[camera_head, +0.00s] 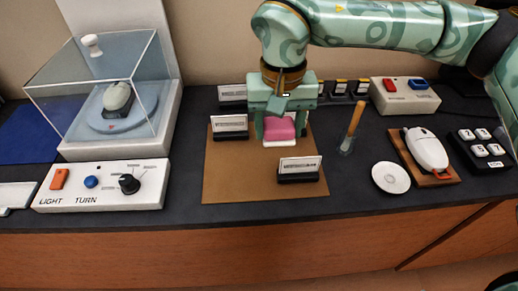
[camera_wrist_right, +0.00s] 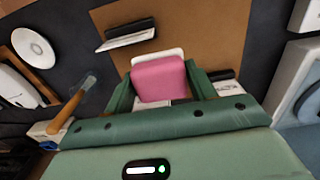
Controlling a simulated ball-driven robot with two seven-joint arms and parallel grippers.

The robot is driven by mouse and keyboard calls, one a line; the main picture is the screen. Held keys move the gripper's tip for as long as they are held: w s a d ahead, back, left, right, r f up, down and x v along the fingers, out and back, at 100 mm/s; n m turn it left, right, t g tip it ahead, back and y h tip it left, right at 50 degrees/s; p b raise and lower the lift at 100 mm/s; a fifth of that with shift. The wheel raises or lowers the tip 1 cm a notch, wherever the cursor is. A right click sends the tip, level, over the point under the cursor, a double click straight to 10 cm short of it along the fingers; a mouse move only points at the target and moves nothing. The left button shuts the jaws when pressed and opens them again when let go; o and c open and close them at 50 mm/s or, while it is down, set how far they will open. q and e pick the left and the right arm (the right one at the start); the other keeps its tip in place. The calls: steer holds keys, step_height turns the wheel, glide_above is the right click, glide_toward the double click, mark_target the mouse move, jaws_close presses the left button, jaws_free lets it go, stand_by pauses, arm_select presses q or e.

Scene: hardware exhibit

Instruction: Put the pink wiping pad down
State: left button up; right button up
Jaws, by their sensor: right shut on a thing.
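The pink wiping pad (camera_head: 279,129), with a white underside edge, is over the brown mat (camera_head: 228,180) in the middle of the counter. My right gripper (camera_head: 280,122) points down from above with its green fingers on either side of the pad, shut on it. In the right wrist view the pad (camera_wrist_right: 160,79) sits between the two fingers, its white edge showing beyond the pink. I cannot tell whether the pad touches the mat or hangs slightly above it. My left gripper is not in view.
Small sign cards stand on the mat, one left of the pad (camera_head: 229,126) and one in front (camera_head: 299,169). A clear case (camera_head: 92,75) stands left, behind a switch panel (camera_head: 100,187). A wooden-handled tool (camera_head: 354,120), white disc (camera_head: 390,177) and white mouse (camera_head: 427,148) are right.

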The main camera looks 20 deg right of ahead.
mark_target(262, 155)
steer(key=w+f, duration=0.1)
steer(key=f, duration=0.1)
steer(key=w+a+f+b, duration=0.1)
steer(key=f, duration=0.1)
steer(key=shift+w+a, duration=0.1)
steer(key=shift+w, duration=0.05)
steer(key=shift+w+a+f+b, duration=0.25)
steer(key=shift+w+f+b, duration=0.2)
steer(key=shift+b, duration=0.05)
step_height(262, 155, down, 3)
steer(key=shift+w+a+f+b, duration=0.1)
steer(key=shift+w+a+b, duration=0.05)
steer(key=shift+b, duration=0.85)
steer(key=shift+w+f, duration=0.1)
steer(key=shift+f, duration=0.25)
steer(key=shift+r, duration=0.25)
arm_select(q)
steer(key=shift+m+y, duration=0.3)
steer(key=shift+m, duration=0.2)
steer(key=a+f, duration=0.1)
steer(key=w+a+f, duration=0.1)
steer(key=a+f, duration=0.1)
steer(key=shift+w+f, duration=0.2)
arm_select(e)
steer(key=o, duration=0.9)
steer(key=shift+f, duration=0.15)
